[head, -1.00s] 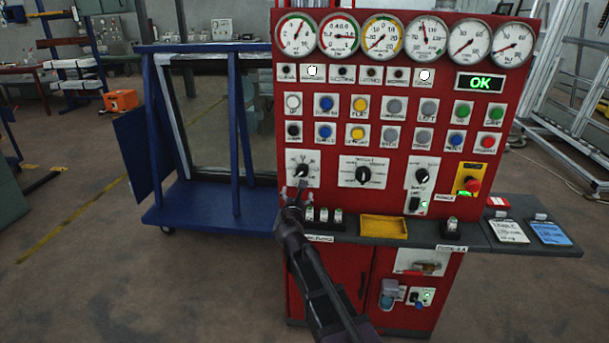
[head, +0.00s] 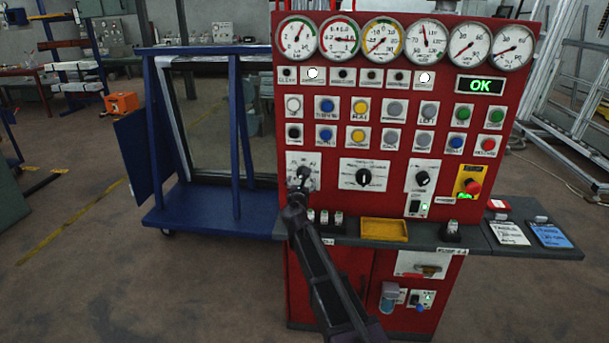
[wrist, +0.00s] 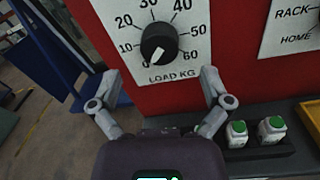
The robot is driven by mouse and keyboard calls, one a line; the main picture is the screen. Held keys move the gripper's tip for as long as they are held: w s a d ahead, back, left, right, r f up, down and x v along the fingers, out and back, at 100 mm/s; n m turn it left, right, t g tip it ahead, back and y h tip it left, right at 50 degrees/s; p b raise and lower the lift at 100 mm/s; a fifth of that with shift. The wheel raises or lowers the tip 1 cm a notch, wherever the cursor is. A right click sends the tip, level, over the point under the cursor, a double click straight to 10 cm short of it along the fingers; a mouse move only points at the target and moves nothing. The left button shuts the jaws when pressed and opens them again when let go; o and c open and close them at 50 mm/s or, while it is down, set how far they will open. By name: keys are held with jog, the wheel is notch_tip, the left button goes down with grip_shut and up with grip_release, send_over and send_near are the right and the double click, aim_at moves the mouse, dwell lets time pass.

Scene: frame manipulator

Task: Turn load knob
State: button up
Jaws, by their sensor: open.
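The load knob (wrist: 159,44) is a round black dial with a white pointer mark on a white plate (wrist: 122,22) marked 10 to 60 and LOAD KG. Its white mark points down and slightly left. My gripper (wrist: 158,77) is open and empty, with its fingers spread left and right just below the knob in the wrist view. Neither finger appears to touch the knob. In the head view my gripper (head: 299,181) is in front of the load plate (head: 294,159) and largely hides the knob.
The red panel (head: 272,110) has several gauges, buttons and other knobs. A rack knob plate (wrist: 293,27) is to the right. Green-topped switches (wrist: 271,129) stand on the ledge below right. A yellow tray (head: 384,230) is on the grey ledge. A blue cart (head: 208,205) stands left.

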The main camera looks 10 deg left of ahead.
jog(key=shift+w, duration=2.8)
jog(key=c, duration=1.2)
jog(key=shift+d, duration=0.15)
